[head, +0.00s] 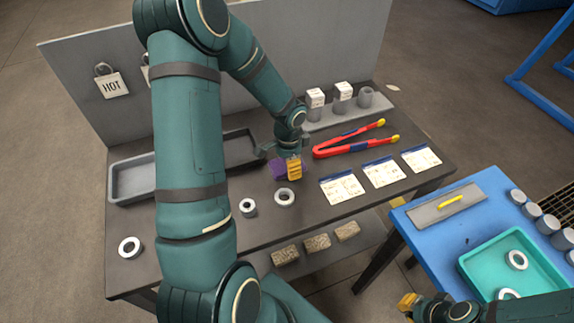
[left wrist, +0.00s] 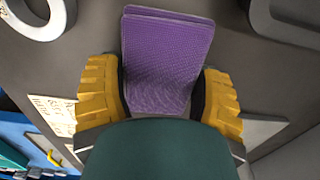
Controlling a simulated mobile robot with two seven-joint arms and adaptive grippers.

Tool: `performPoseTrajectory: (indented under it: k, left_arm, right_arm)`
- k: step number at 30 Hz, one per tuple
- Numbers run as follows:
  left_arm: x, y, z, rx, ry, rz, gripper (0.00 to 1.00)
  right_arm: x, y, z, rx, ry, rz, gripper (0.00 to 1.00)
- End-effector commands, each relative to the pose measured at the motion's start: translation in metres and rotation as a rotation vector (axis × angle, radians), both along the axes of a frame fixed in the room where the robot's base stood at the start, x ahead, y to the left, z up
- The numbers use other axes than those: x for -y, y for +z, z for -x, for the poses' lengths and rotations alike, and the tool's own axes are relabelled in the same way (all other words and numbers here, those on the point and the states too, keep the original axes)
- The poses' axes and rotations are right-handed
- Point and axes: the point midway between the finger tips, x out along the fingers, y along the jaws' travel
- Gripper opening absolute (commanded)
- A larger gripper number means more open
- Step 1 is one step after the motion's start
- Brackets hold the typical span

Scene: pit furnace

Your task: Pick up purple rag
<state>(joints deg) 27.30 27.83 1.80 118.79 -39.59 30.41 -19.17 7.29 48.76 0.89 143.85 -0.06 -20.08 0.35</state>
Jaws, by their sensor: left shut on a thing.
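The purple rag (head: 278,170) is on the dark table in the head view, at the fingertips of my left gripper (head: 290,168). In the left wrist view the rag (left wrist: 168,60) looks like a folded purple cloth. It lies between the two yellow fingers of my left gripper (left wrist: 160,95), which is shut on it. Whether the rag touches the table I cannot tell. My right gripper (head: 408,302) shows only in part at the bottom of the head view, and its finger opening is unclear.
Metal rings (head: 284,197) lie in front of the rag. Red tongs (head: 350,138) and paper cards (head: 341,188) lie to its right. A grey tray (head: 130,192) is at the left, below an upright panel (head: 310,50). A blue table (head: 440,240) with a teal tray (head: 480,272) stands at right.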

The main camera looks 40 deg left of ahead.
Motion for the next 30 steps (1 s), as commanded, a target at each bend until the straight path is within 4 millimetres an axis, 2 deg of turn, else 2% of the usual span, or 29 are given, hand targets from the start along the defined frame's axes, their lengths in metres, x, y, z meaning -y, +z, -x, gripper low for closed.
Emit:
performPoseTrajectory:
  k: [5, 8, 21, 25, 30]
  left_arm:
    - [0.0, 0.001, 0.0, 0.0, 0.0, 0.0, 0.33]
    - [0.0, 0.008, 0.0, 0.001, 0.0, 0.0, 0.33]
    - [0.0, 0.086, -0.001, 0.003, 0.001, -0.001, 0.33]
    - [0.0, 0.097, 0.0, 0.002, -0.001, -0.001, 0.33]
    - [0.0, 0.101, 0.0, -0.001, 0.0, 0.0, 0.33]
  right_arm:
    - [0.0, 0.0, 0.0, 0.0, 0.0, 0.0, 0.0]
    - [0.0, 0.002, 0.0, 0.001, 0.0, 0.0, 0.0]
    - [0.001, 0.02, -0.006, 0.014, -0.011, 0.003, 0.0]
    - [0.001, 0.022, -0.007, 0.016, -0.013, 0.004, 0.0]
    - [0.001, 0.022, -0.008, 0.017, -0.013, 0.004, 0.0]
